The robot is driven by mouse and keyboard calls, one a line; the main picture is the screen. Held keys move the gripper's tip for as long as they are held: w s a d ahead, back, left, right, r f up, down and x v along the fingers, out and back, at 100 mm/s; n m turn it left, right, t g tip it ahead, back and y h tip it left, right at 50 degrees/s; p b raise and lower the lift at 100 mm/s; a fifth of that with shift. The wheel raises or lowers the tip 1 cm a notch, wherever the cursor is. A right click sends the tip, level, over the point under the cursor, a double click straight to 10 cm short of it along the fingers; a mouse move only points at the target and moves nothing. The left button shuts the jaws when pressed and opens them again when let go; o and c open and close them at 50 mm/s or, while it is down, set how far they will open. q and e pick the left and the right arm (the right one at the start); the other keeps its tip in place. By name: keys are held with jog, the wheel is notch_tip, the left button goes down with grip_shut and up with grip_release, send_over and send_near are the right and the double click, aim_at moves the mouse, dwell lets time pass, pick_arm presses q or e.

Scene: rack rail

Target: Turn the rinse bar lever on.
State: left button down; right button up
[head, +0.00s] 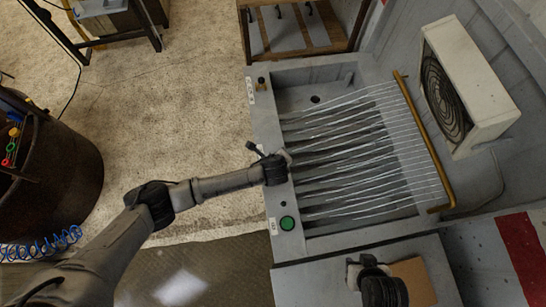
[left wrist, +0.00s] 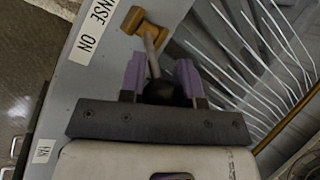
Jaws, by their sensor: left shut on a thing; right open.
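In the left wrist view, the rinse lever has a brass base (left wrist: 146,22) and a thin grey stem (left wrist: 152,55) on the grey panel beside a "RINSE ON" label (left wrist: 95,28). My left gripper (left wrist: 160,80) is shut on the lever's dark round knob (left wrist: 159,92), with a purple finger on each side. In the head view, my left gripper (head: 283,158) is at the basin's left edge and hides most of the lever. The brass rinse bar (head: 420,140) runs along the basin's right side, with thin white streams fanning left. My right gripper (head: 368,264) is open and empty near the bottom.
The grey basin (head: 258,125) has a green button (head: 287,223) on its front left rim. A fan unit (head: 465,85) is on the right wall. A brown panel (head: 415,282) lies beside my right gripper. A dark barrel (head: 60,175) stands far left. Open floor lies between.

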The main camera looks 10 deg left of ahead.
pick_arm(q)
jog(key=c, duration=0.8)
grip_release()
jog(key=shift+s+r, duration=0.15)
jog(key=v, duration=1.3)
jog(key=shift+s+r+p, duration=0.1)
jog(key=shift+r+p, duration=0.1)
jog(key=shift+p, duration=0.15)
